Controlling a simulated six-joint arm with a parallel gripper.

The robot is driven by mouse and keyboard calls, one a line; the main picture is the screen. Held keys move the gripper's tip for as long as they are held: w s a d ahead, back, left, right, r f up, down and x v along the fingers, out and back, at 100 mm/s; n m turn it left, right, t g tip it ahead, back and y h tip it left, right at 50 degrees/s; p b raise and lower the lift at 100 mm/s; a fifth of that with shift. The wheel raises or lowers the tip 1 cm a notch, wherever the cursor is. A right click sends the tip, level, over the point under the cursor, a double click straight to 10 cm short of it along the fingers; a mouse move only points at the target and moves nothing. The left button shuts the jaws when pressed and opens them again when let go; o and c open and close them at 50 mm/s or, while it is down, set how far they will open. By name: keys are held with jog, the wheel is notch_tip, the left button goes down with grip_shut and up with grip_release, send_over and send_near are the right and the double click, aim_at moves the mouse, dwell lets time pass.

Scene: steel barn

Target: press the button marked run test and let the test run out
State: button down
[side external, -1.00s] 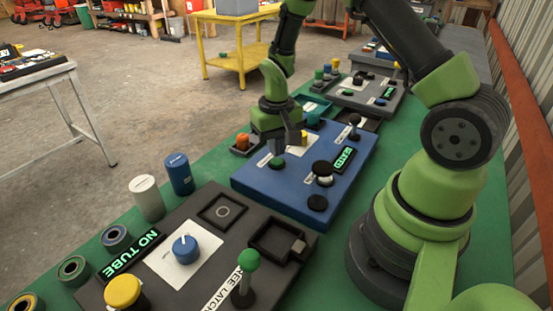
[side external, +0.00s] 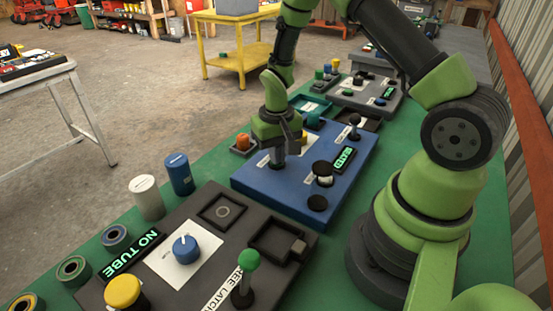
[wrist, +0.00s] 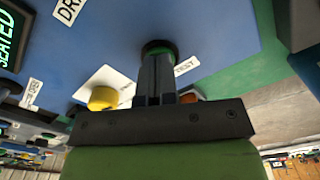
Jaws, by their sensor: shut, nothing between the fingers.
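The blue panel (side external: 320,194) lies on the green bench and its lit display (side external: 343,159) reads "SEATED". My shut gripper (side external: 278,163) points down over the panel's near-left part, where it hides the green button in the side view. In the wrist view, the closed fingertips (wrist: 157,58) are at a round green button (wrist: 158,45) with a dark top or collar, mostly covered. They look touching or nearly so; I cannot tell whether the button is pushed in. A white label ending in "TEST" (wrist: 186,66) lies beside it, partly hidden by the fingers.
On the blue panel stand a yellow knob (wrist: 103,97) and black knobs (side external: 322,169). A dark panel (side external: 215,255) reading "NO TUBE" is nearer, with a green-topped lever (side external: 249,260). A grey panel (side external: 367,92) stands behind. White and blue cylinders stand at left.

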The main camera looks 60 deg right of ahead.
dwell(0.3)
jog(key=shift+r, duration=3.7)
jog(key=s+a+r+t, duration=0.2)
jog(key=a+r, duration=0.1)
jog(key=r, duration=0.4)
jog(key=s+a+r+t, duration=0.2)
jog(key=s+a+r, duration=0.1)
jog(key=r, duration=0.4)
jog(key=s+a+r+n+t+y, duration=0.2)
jog(key=s+a+r+t, duration=0.1)
jog(key=s, duration=0.7)
notch_tip(320, 180, up, 2)
jog(key=shift+a+r, duration=0.2)
jog(key=shift+a, duration=0.45)
